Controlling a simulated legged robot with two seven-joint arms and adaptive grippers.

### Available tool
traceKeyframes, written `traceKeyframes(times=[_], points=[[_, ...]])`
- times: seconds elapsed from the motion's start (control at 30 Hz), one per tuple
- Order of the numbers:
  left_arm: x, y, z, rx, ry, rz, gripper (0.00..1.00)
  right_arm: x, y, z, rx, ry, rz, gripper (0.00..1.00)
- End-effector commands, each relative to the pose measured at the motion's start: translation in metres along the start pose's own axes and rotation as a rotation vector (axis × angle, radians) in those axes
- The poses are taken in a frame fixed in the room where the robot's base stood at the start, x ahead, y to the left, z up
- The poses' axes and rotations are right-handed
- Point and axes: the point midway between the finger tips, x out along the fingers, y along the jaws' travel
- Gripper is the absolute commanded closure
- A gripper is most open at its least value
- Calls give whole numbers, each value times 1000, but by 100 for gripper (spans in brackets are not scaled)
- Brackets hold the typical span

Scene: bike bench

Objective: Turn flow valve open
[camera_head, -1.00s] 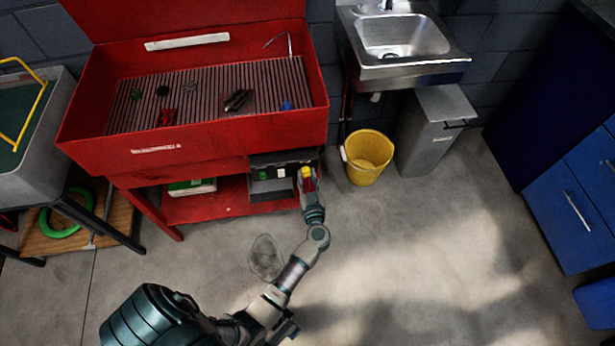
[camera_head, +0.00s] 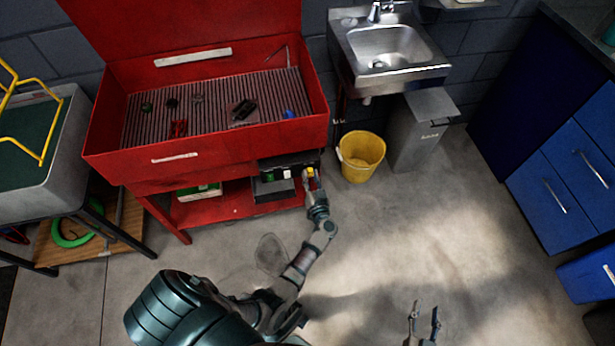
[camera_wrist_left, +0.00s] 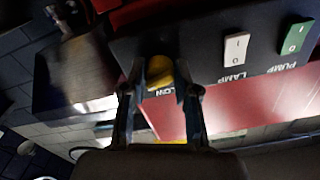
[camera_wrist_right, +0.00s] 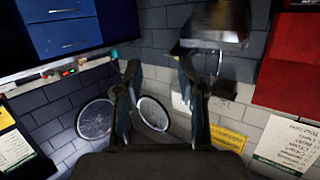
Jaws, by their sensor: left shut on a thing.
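The flow valve is a yellow knob (camera_head: 310,172) on the right end of the dark control panel (camera_head: 265,168) under the red wash bench. In the left wrist view, the knob (camera_wrist_left: 160,72) sits between my left gripper's (camera_wrist_left: 160,88) fingers, above partly covered lettering ending in "LOW". My left gripper (camera_head: 312,177) is shut on the knob. The knob's exact angle is hard to tell. My right gripper (camera_head: 424,309) is open and empty over the floor at the bottom right; its spread fingers also show in the right wrist view (camera_wrist_right: 158,75).
A white lamp switch (camera_wrist_left: 235,48) and a green pump switch (camera_wrist_left: 294,38) sit beside the knob. A yellow bucket (camera_head: 361,157) and grey bin (camera_head: 420,135) stand right of the bench, near the steel sink (camera_head: 385,48). The floor in front is clear.

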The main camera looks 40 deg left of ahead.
Motion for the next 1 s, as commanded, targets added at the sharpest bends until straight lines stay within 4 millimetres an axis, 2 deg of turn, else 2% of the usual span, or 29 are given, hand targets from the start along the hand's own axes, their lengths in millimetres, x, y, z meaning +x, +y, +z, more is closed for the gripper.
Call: traceKeyframes(times=[0.13, 0.4, 0.43, 0.5, 0.53, 0.83, 1.0], points=[[-2, 2, 1, 17, -4, 6, 100, -2, 2, 9, -2, -59, 4, 60], [-3, 3, 3, 20, -5, 7, 100, -2, 2, 11, -2, -64, 4, 60], [-3, 3, 4, 20, -5, 7, 68, -2, 2, 11, -2, -63, 4, 60], [-3, 3, 3, 20, -5, 7, 50, -2, 2, 11, -1, -64, 4, 60], [-2, 2, 3, 19, -5, 7, 45, -1, 2, 11, -2, -64, 4, 60], [-2, 1, 2, 18, -2, 3, 45, -2, 2, 10, -2, -62, 4, 60], [-22, 2, 3, 17, -5, 4, 45, -2, 1, 10, -2, -61, 3, 60]])
